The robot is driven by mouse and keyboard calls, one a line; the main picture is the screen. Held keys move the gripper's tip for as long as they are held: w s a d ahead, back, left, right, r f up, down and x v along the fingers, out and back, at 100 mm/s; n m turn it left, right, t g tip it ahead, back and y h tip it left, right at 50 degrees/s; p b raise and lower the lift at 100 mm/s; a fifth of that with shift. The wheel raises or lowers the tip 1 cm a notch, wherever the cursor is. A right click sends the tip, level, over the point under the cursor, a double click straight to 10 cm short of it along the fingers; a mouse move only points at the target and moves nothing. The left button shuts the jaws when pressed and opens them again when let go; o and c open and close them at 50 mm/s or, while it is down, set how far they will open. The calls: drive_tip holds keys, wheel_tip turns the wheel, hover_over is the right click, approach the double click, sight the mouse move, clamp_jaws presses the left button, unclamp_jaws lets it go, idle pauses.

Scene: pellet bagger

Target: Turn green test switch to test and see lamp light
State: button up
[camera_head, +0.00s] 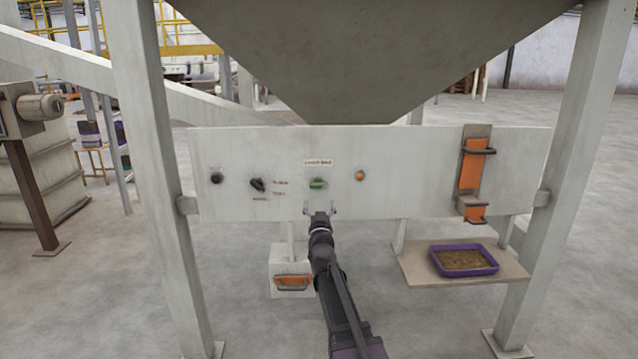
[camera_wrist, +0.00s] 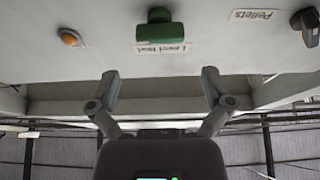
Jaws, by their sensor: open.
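The green test switch (camera_head: 318,184) sits on the pale panel (camera_head: 400,160), under a small label. In the wrist view the green switch (camera_wrist: 160,32) lies crosswise at the top, and its label appears upside down. An amber round lamp (camera_head: 360,175) is on the panel to its right; in the wrist view the lamp (camera_wrist: 70,37) is at the upper left. I cannot tell that it is lit. My gripper (camera_head: 320,208) is just below the green switch, open and empty. In the wrist view my gripper's fingers (camera_wrist: 160,80) are spread, apart from the switch.
A black selector knob (camera_head: 257,184) and a round black knob (camera_head: 216,178) are left of the switch. An orange part with black handles (camera_head: 473,165) is at right. A purple tray of pellets (camera_head: 465,272) stands on a low shelf. The hopper (camera_head: 300,60) hangs above.

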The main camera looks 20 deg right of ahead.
sight(318, 184)
drive_tip(key=p+x, duration=0.2)
drive_tip(key=x, duration=0.6)
drive_tip(key=shift+p, duration=0.3)
drive_tip(key=c, duration=0.9)
